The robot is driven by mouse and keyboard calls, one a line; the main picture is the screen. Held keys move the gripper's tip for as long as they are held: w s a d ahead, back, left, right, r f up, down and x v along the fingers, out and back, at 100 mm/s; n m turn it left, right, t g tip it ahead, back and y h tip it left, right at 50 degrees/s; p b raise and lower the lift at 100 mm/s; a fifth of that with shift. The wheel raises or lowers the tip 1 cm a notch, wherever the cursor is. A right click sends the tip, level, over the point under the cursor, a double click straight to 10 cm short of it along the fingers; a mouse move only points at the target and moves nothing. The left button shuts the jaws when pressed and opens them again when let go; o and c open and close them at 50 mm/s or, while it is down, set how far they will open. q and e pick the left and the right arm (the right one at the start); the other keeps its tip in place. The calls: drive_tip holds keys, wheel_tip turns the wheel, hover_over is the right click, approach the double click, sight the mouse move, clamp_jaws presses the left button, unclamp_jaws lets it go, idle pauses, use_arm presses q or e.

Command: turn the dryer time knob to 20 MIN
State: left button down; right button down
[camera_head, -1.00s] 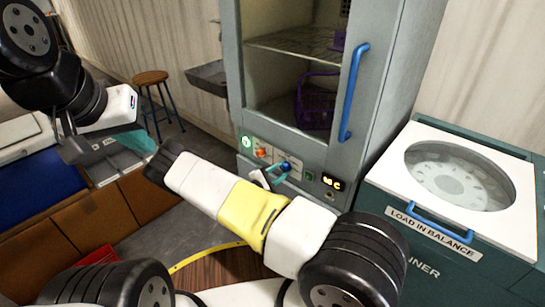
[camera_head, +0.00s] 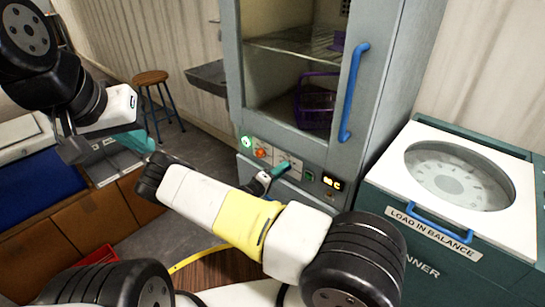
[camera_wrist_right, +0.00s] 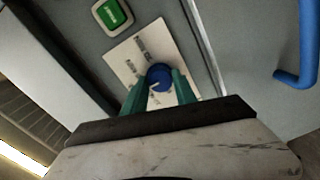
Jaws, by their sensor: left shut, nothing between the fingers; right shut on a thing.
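The dryer (camera_head: 231,100) is a grey cabinet with a control strip below its glass door. The blue knob (camera_wrist_right: 158,76) sits on a white label plate (camera_wrist_right: 128,62) in the right wrist view; its markings are too small to read. A pale pointer line shows on the knob's lower-left part. My right gripper (camera_head: 279,169) is at the control strip and hides the knob in the head view. Its teal fingers (camera_wrist_right: 158,88) are shut on the knob, one on each side. My left gripper (camera_head: 138,141) is shut and empty, far left of the dryer.
The blue door handle (camera_head: 353,92) sticks out above. A white-topped spinner (camera_head: 390,170) stands at right, a stool (camera_head: 151,77) behind left.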

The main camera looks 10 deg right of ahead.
drive_tip(key=m, duration=0.5)
drive_tip(key=shift+f, duration=0.1)
idle(0.5)
drive_tip(key=c, duration=1)
unclamp_jaws()
drive_tip(key=shift+a, duration=0.1)
drive_tip(key=v, duration=0.7)
drive_tip(key=shift+s+a, duration=0.2)
drive_tip(key=shift+s, duration=0.15)
